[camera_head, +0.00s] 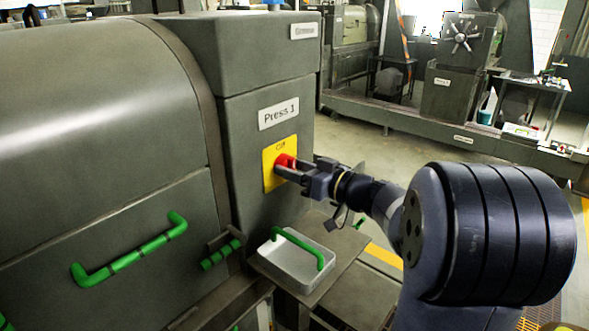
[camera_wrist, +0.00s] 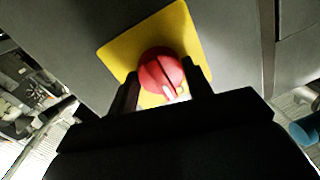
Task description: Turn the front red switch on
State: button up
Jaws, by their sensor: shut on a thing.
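The red switch (camera_head: 284,162) is a round knob on a yellow plate (camera_head: 268,178) on the grey front of the machine labelled Press 1. My gripper (camera_head: 287,167) is at the switch, with its fingers on either side of the knob and shut on it. In the wrist view the red switch (camera_wrist: 161,72) sits between the two dark fingertips (camera_wrist: 162,88), on the yellow plate (camera_wrist: 125,50). A pale mark on the knob points down and slightly right in that view. The lettering on the plate is too small to read surely.
A metal tray with a green handle (camera_head: 282,262) stands on a ledge below the switch. A green bar handle (camera_head: 128,250) is on the machine's side at left. More machines (camera_head: 463,65) stand behind, across open floor.

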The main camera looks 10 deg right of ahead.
jog(key=shift+f+b, duration=0.1)
jog(key=shift+b, duration=0.55)
jog(key=shift+f+m+b, duration=0.2)
jog(key=shift+m+b, duration=0.6)
jog(key=shift+b, duration=0.25)
jog(key=shift+m+b, duration=0.7)
jog(key=shift+b, duration=0.45)
jog(key=m+t+b, duration=0.1)
jog(key=m+b, duration=0.2)
jog(key=m, duration=0.4)
jog(key=m+b, duration=0.4)
jog(key=m, duration=0.4)
jog(key=shift+s+a+r+m+t+h, duration=0.1)
jog(key=shift+r+m+t+h, duration=0.1)
jog(key=shift+m+t+h, duration=0.15)
jog(key=o, duration=1)
jog(key=shift+c, duration=0.2)
